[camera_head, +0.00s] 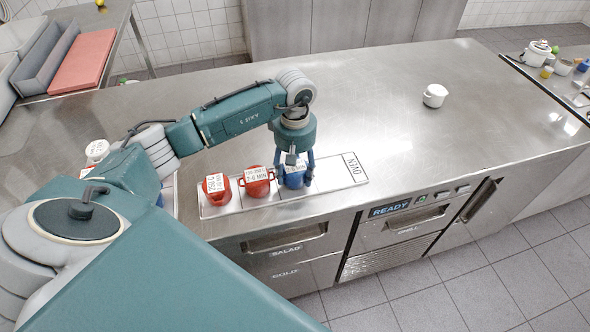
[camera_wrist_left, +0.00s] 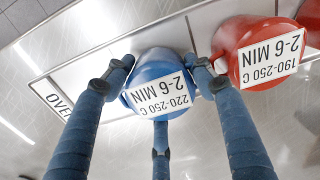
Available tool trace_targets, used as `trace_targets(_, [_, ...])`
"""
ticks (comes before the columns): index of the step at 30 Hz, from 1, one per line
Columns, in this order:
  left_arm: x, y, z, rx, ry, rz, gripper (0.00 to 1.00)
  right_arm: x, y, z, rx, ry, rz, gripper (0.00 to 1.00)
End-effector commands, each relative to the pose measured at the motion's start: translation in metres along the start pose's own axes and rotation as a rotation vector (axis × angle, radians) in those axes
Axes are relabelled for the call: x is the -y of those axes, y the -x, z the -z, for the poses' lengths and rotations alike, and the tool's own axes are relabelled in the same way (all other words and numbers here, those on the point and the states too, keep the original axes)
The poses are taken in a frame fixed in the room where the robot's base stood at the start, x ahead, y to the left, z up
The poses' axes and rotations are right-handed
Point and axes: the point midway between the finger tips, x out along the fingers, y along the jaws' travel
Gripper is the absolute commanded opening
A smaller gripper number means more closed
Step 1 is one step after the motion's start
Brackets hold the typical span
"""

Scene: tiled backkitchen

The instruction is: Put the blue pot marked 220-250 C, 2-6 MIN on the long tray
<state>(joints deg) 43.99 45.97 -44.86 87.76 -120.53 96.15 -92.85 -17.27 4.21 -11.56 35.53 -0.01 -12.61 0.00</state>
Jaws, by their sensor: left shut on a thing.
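The blue pot (camera_head: 293,178) is upright at the long tray (camera_head: 341,173), in the part right of the two red pots. Its label, 220-250 C, 2-6 MIN, reads upside down in the left wrist view, where the blue pot (camera_wrist_left: 160,83) sits between my fingers. My left gripper (camera_head: 296,173) comes down from above and is shut on the blue pot. In the left wrist view the left gripper (camera_wrist_left: 160,85) has fingers on both sides of the pot and one below. Whether the pot's base touches the tray is hidden. My right gripper is not in view.
A red pot (camera_head: 257,187) stands close left of the blue pot, with another red pot (camera_head: 216,196) beyond it. The tray end marked OVEN (camera_head: 355,166) is clear. A white pot (camera_head: 434,95) stands far right on the steel counter (camera_head: 380,110), which has wide free room.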

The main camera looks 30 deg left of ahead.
Motion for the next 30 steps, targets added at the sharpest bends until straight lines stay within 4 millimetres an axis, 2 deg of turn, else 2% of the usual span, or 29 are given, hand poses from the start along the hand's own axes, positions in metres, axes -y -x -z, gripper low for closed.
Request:
trace_targets(6, [0.0, -0.004, 0.0, 0.0, 0.0, -0.001, 0.18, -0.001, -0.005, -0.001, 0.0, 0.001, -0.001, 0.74])
trace_targets(7, [0.0, -0.003, 0.0, 0.0, 0.0, 0.0, 0.61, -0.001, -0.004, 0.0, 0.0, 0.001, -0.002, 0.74])
trace_targets(9, [0.0, -0.003, 0.0, 0.0, 0.0, 0.0, 0.74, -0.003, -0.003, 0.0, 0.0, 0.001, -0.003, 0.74])
trace_targets(20, [0.0, 0.002, 0.0, 0.001, 0.0, 0.0, 0.74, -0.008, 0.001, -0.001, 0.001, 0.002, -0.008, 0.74])
trace_targets(22, [-0.001, 0.005, 0.001, -0.001, 0.0, -0.003, 0.74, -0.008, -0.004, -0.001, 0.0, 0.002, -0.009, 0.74])
trace_targets(26, [-0.001, 0.026, 0.002, -0.004, 0.0, -0.005, 0.74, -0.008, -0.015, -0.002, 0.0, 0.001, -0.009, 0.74])
trace_targets(30, [-0.002, 0.058, 0.002, -0.004, 0.0, -0.006, 0.74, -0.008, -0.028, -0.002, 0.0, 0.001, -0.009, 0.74])
